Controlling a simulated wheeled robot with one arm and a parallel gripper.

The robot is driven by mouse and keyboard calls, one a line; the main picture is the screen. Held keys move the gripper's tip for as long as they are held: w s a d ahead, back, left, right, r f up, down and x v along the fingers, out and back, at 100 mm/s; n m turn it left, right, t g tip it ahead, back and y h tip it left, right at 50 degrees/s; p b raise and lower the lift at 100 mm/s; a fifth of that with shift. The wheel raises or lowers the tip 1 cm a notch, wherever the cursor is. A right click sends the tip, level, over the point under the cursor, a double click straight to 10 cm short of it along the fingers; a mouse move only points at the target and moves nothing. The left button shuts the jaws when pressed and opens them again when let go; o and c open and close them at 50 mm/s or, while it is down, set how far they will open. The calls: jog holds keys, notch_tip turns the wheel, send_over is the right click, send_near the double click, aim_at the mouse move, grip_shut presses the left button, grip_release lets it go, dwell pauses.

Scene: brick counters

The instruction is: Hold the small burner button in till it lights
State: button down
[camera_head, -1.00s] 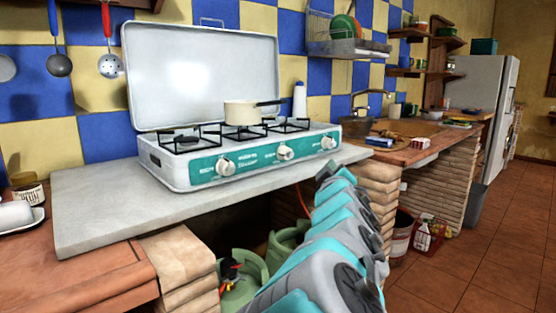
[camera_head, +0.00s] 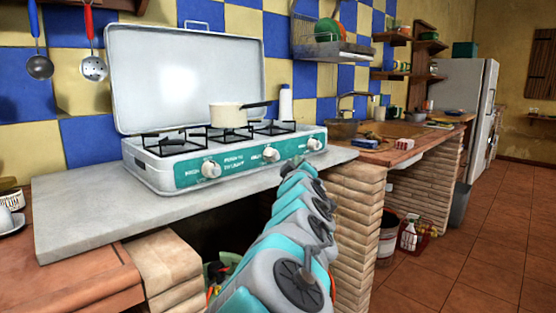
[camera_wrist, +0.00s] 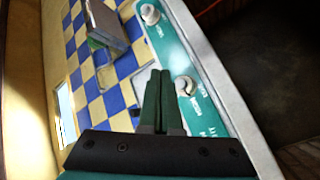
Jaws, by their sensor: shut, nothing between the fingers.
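The white camping stove (camera_head: 150,173) stands on the grey counter with its lid up. Its teal front panel (camera_head: 238,165) carries three pale knobs: left (camera_head: 210,169), middle (camera_head: 271,154) and right (camera_head: 314,145). I cannot read which serves the small burner. In the head view my arm reaches toward the panel between the middle and right knobs; the fingers do not show clearly. In the wrist view my gripper (camera_wrist: 158,72) is shut and empty, its dark green fingertips beside one knob (camera_wrist: 186,86). Another knob (camera_wrist: 150,14) lies farther up. I cannot tell whether the fingers touch anything. No flame shows.
A cream pot (camera_head: 228,115) sits on the stove, with a white bottle (camera_head: 285,103) behind it. The grey counter (camera_head: 95,210) is clear at the left front. A brick pillar (camera_head: 352,225) stands right of my arm. The tiled floor (camera_head: 460,260) is open at right.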

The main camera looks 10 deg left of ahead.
aim_at(276, 156)
jog(key=shift+w+a+f+b, duration=0.1)
jog(key=shift+w+a+b, duration=0.25)
jog(key=shift+w+a, duration=0.3)
jog(key=shift+w+a+b, duration=0.35)
jog(key=shift+w+a, duration=0.1)
jog(key=shift+a, duration=0.4)
jog(key=shift+w+f+b, duration=0.1)
jog(key=shift+w+b, duration=0.1)
jog(key=shift+b, duration=0.1)
dwell(0.9)
jog(key=shift+w+a, duration=0.1)
jog(key=shift+a, duration=0.15)
jog(key=shift+w+a+b, duration=0.2)
jog(key=shift+a+b, duration=0.15)
jog(key=shift+b, duration=0.05)
dwell(0.6)
jog(key=shift+d, duration=0.1)
dwell(1.7)
jog(key=shift+s+d, duration=0.5)
jog(key=shift+d, duration=0.05)
